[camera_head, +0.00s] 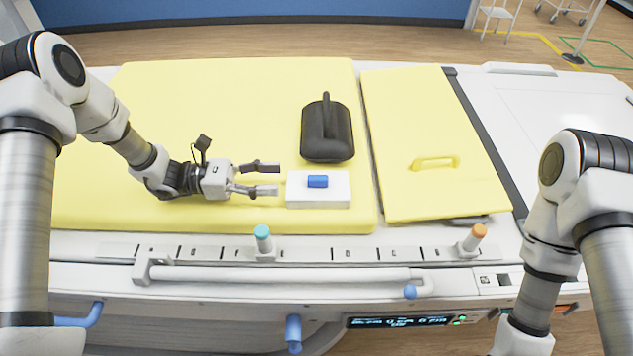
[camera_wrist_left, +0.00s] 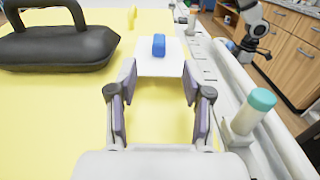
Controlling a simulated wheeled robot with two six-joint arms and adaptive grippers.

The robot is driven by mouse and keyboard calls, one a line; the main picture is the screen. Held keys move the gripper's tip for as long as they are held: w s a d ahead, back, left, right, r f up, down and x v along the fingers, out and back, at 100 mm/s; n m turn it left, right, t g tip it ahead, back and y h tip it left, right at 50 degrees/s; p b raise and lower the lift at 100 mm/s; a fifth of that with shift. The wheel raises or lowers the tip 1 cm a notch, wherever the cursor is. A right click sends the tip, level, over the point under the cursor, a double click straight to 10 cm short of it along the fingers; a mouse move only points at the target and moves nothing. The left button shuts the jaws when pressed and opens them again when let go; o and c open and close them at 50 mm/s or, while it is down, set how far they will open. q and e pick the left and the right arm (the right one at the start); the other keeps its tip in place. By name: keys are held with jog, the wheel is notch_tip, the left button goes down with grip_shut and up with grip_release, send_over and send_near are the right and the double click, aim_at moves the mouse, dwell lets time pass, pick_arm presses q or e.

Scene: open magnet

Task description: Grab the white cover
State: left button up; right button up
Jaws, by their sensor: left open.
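The white cover (camera_head: 335,198) is a flat white box-like piece with a blue block (camera_head: 317,181) on top. It lies on the yellow pad near its front right corner. In the left wrist view the white cover (camera_wrist_left: 147,66) is straight ahead, beyond the fingertips, with the blue block (camera_wrist_left: 158,45) on it. My left gripper (camera_head: 266,179) is open and empty, just left of the cover, with its fingers pointing at it. The left wrist view shows the same gripper (camera_wrist_left: 160,95) with a clear gap between the fingers.
A black handled object (camera_head: 326,132) stands on the yellow pad (camera_head: 220,95) behind the cover. A yellow panel with a handle (camera_head: 430,120) lies to the right. A teal-topped peg (camera_head: 263,240) and an orange-topped peg (camera_head: 473,238) stand along the front rail.

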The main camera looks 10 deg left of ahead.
aim_at(299, 185)
pick_arm(q)
jog(key=d, duration=0.3)
jog(key=w+d+p, duration=0.1)
jog(key=d, duration=0.2)
jog(key=shift+w+d, duration=0.15)
jog(key=shift+w, duration=0.05)
grip_shut()
